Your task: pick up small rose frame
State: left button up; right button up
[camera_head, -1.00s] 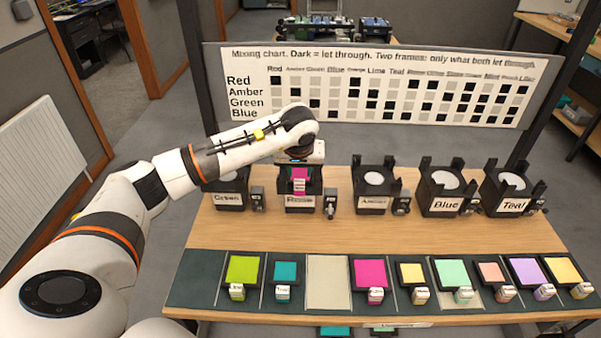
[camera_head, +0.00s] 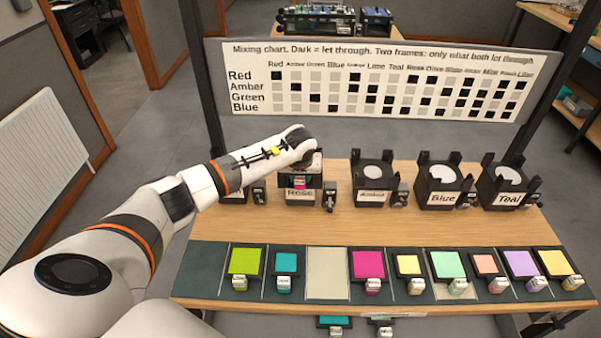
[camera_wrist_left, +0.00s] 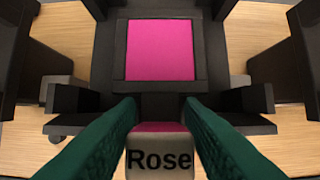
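The small rose frame (camera_wrist_left: 160,55) is a pink square in a dark border, lying in a black holder in the left wrist view. Its pale tab (camera_wrist_left: 160,158), marked "Rose", is at the bottom. My left gripper (camera_wrist_left: 160,115) has its two green fingers on either side of this tab. They look closed against its sides, with no clear gap. In the head view my left gripper (camera_head: 300,172) is over the holder labelled "Rose" (camera_head: 300,194), and my wrist hides most of the frame. A bit of pink shows there. My right gripper is not in view.
More black holders, including Blue (camera_head: 440,198) and Teal (camera_head: 508,199), stand along the table. Coloured frames lie on a dark strip (camera_head: 205,270) in front, among them a magenta one (camera_head: 368,263). A mixing chart (camera_head: 400,130) stands behind. Wood between the rows is clear.

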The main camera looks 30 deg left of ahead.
pick_arm(q)
jog(key=c, duration=0.7)
notch_tip(320, 180, up, 10)
jog(key=shift+r+b, duration=0.25)
jog(key=shift+b, duration=0.6)
jog(key=shift+r, duration=0.25)
